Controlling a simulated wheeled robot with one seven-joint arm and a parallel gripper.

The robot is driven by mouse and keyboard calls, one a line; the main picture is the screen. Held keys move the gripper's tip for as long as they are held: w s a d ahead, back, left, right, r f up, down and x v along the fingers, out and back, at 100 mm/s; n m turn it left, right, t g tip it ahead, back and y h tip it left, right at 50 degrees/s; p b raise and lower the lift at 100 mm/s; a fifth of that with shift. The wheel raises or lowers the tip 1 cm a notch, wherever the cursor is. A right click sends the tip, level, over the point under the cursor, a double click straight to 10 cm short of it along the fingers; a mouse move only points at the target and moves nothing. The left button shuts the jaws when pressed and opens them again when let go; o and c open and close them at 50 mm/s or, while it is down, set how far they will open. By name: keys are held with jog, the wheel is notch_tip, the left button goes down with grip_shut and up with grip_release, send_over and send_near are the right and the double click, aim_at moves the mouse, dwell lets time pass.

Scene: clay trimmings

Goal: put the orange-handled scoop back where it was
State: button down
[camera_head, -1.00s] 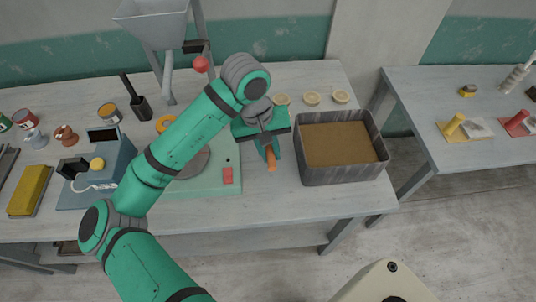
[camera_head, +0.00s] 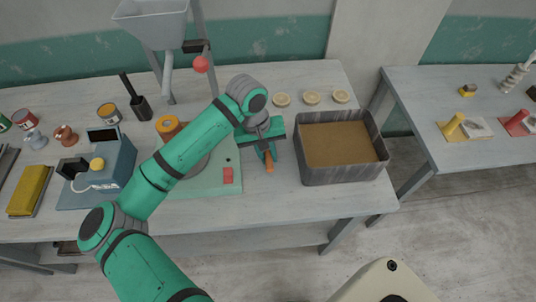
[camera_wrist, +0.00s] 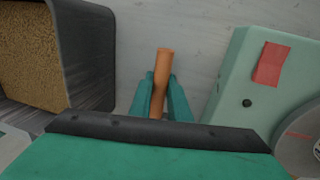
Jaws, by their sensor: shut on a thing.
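The orange handle of the scoop (camera_head: 269,167) shows below my gripper (camera_head: 268,152) in the head view, over the table strip between the grey bin and the green machine base. In the wrist view my gripper (camera_wrist: 160,98) has its two teal fingers on either side of the orange handle (camera_wrist: 164,62), shut on it. The handle's free end points away from the gripper. The scoop's head is hidden behind the gripper body. I cannot tell whether the scoop touches the table.
A grey bin of brown grains (camera_head: 341,174) stands close on the right. The pale green machine base (camera_head: 212,184) with a red patch (camera_head: 228,175) is close on the left. Several round pale pieces (camera_head: 312,98) lie behind the bin. Bare table (camera_head: 285,205) lies in front.

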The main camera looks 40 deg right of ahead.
jog(key=shift+f, duration=0.1)
jog(key=c, duration=1.7)
grip_release()
jog(key=shift+o, duration=0.2)
notch_tip(320, 180, up, 12)
jog(key=w+a, duration=0.1)
jog(key=a, duration=0.1)
jog(key=shift+w, duration=0.1)
